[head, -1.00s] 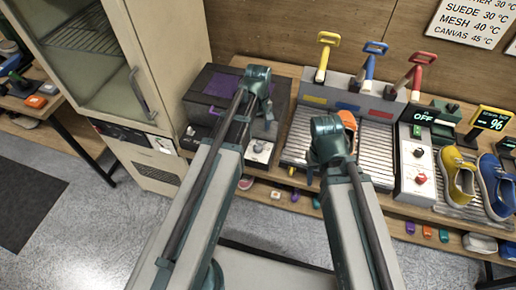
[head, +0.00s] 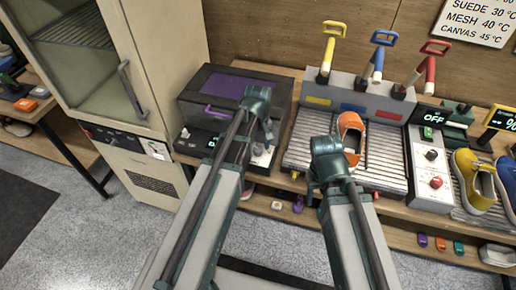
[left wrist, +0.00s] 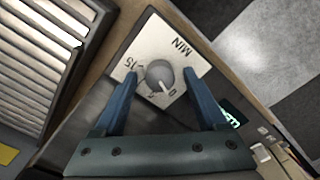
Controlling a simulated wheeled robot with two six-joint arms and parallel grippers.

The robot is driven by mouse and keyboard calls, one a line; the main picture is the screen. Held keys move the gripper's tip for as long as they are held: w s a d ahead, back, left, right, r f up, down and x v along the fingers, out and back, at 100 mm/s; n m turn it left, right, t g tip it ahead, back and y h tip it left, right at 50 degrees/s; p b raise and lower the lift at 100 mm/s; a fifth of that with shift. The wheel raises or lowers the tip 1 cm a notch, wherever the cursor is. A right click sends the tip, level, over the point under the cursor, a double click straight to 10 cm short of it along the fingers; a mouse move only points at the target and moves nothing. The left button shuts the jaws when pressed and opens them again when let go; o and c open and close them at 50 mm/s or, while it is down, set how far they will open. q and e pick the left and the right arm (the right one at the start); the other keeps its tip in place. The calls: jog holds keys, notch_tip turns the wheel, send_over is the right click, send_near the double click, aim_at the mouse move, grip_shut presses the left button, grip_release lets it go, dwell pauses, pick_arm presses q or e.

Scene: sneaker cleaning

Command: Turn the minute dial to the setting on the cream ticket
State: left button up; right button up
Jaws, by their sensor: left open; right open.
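The minute dial (left wrist: 158,73) is a grey round knob on a pale plate marked MIN in the left wrist view. Its white pointer line points toward the 0 mark. My left gripper (left wrist: 159,88) is open, with one finger on each side of the knob; contact cannot be told. In the head view my left gripper (head: 264,138) is over the front right of a dark box (head: 190,108) with a purple top panel. My right gripper (head: 313,190) is open in front of the ribbed rack. A small pale card (head: 157,149) is on the cabinet front, its writing unreadable.
A cream cabinet (head: 150,90) stands left of the box. A switch panel with an OFF display (head: 434,118) and yellow and blue shoes are at right.

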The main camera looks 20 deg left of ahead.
pick_arm(q)
grip_shut()
jog(key=shift+m, duration=0.3)
jog(key=m, duration=0.3)
jog(key=shift+m, duration=0.4)
jog(key=m, duration=0.4)
jog(key=shift+m, duration=0.3)
jog(key=m, duration=0.8)
jog(key=shift+m, duration=0.5)
